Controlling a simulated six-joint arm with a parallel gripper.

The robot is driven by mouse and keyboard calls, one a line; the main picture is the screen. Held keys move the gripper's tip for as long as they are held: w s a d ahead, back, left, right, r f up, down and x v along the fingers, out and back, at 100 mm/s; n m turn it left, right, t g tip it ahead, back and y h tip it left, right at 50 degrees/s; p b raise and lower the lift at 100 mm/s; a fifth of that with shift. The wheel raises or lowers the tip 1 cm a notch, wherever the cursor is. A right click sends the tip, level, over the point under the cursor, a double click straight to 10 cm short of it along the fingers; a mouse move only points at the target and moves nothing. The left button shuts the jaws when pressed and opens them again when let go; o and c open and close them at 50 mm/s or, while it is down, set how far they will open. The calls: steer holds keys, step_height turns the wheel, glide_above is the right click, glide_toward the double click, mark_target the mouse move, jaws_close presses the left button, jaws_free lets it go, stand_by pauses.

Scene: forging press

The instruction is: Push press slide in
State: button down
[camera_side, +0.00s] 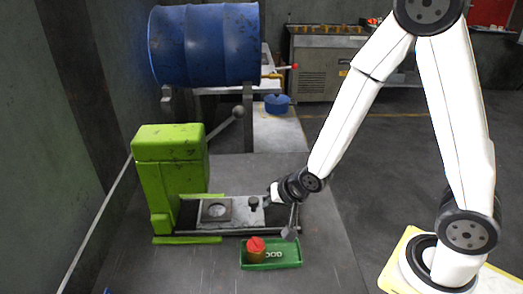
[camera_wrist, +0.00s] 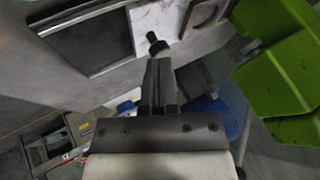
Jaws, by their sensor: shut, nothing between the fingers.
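The green press (camera_side: 168,170) stands at the left in the side view, and part of it shows at the right in the wrist view (camera_wrist: 280,75). Its pale slide (camera_side: 232,212) sticks out to the right of the press between rails. A framed opening (camera_side: 215,210) and a black knob (camera_side: 254,202) are on the slide. In the wrist view, the knob (camera_wrist: 156,44) is just beyond my fingertips. My gripper (camera_side: 270,199) is shut and empty at the slide's right end, close to the knob. I cannot tell whether it touches the knob; my fingers (camera_wrist: 159,64) are together in the wrist view.
A green tray (camera_side: 291,254) with a red-topped workpiece (camera_side: 256,250) sits in front of the slide. A blue drum (camera_side: 205,45) lies behind the press. The table right of the tray is clear.

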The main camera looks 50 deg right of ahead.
mark_target(217, 218)
steer(key=shift+x, duration=4.1)
steer(key=shift+w+a, duration=1.4)
steer(key=shift+a, duration=0.05)
steer(key=shift+w+a, duration=1.8)
